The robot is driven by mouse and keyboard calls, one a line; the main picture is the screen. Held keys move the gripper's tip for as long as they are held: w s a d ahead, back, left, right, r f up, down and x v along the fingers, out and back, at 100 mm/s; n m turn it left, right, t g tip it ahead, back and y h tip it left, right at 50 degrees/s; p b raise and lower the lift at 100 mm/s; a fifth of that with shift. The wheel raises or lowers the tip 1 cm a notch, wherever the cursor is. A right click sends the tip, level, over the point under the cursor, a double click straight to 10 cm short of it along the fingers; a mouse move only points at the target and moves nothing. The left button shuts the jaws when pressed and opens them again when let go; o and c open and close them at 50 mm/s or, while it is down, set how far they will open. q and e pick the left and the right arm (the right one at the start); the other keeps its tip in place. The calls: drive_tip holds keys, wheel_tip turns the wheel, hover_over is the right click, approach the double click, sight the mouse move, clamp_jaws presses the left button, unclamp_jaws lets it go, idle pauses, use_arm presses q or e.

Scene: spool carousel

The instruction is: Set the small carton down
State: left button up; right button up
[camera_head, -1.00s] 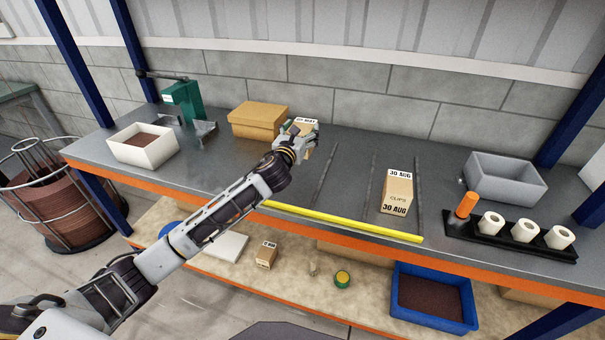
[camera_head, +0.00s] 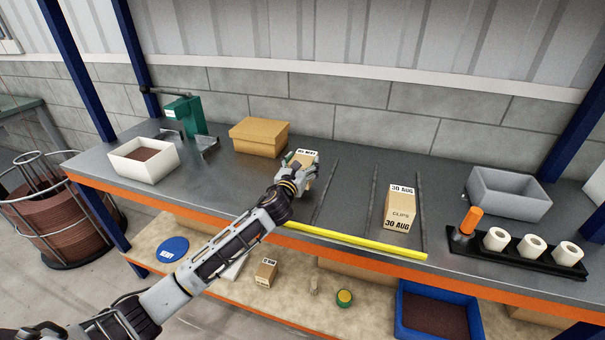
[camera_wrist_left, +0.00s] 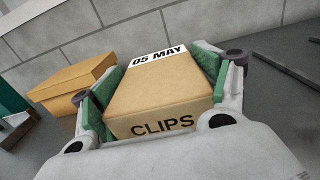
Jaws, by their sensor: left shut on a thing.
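My left gripper (camera_head: 299,172) is shut on a small carton (camera_head: 307,156) above or at the grey bench top, right of the tan lidded box. In the left wrist view the carton (camera_wrist_left: 165,92) sits between the green finger pads and reads "05 MAY" and "CLIPS". The gripper covers its lower part, so I cannot tell whether it touches the bench. My right gripper does not show.
A tan box (camera_head: 258,138) stands left of the held carton. A yellow strip (camera_head: 355,241) runs along the front edge. A grey bin (camera_head: 508,194) and a black holder with white rolls (camera_head: 517,248) are at right. A white tray (camera_head: 143,161) is at left.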

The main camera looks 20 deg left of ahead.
use_arm(q)
drive_tip(key=shift+f, duration=0.25)
drive_tip(key=shift+f+b, duration=0.35)
drive_tip(key=shift+f, duration=1.25)
drive_tip(key=o, duration=1.2)
drive_tip(key=shift+f, duration=0.1)
drive_tip(key=shift+c, duration=0.2)
drive_tip(key=shift+o, duration=1.4)
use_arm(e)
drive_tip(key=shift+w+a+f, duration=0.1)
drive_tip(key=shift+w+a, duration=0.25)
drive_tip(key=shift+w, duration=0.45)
